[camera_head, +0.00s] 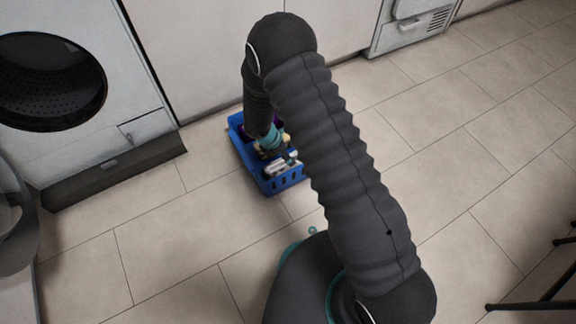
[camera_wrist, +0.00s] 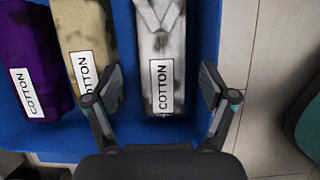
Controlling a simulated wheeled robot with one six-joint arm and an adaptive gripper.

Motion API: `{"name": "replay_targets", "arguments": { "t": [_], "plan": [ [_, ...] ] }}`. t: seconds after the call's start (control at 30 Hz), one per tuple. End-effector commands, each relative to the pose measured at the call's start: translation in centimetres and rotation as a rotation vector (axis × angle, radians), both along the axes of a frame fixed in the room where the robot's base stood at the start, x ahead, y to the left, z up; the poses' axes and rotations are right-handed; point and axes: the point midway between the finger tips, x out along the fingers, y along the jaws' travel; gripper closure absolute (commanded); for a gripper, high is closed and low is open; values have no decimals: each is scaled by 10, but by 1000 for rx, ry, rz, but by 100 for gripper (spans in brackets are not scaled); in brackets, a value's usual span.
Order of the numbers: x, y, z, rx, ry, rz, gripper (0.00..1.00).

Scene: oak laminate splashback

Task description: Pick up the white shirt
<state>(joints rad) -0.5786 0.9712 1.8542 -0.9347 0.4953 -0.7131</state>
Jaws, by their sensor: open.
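The white shirt (camera_wrist: 162,55) lies folded in the blue basket (camera_wrist: 205,25), with a grey-mottled surface, a collar at its top and a COTTON label. In the wrist view my gripper (camera_wrist: 161,85) is open, with one finger on each side of the lower part of the shirt. The left finger overlaps the edge of a tan folded garment (camera_wrist: 86,40). I cannot tell whether the fingers touch the shirt. In the head view my gripper (camera_head: 285,155) reaches down into the blue basket (camera_head: 283,183), and the white shirt (camera_head: 276,168) shows at its near end.
A purple folded garment (camera_wrist: 30,50) lies at the left in the basket. The basket stands on the tiled floor (camera_head: 200,210) near white cabinets (camera_head: 245,40). A front-loading washer (camera_head: 50,80) stands at the left.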

Motion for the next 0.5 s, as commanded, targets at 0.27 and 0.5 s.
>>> {"name": "replay_targets", "arguments": {
  "t": [0.27, 0.5],
  "plan": [
    [7, -11, -31, 0, 0, 0, 17],
    [9, -15, -44, -1, 1, -2, 17]
  ]
}}
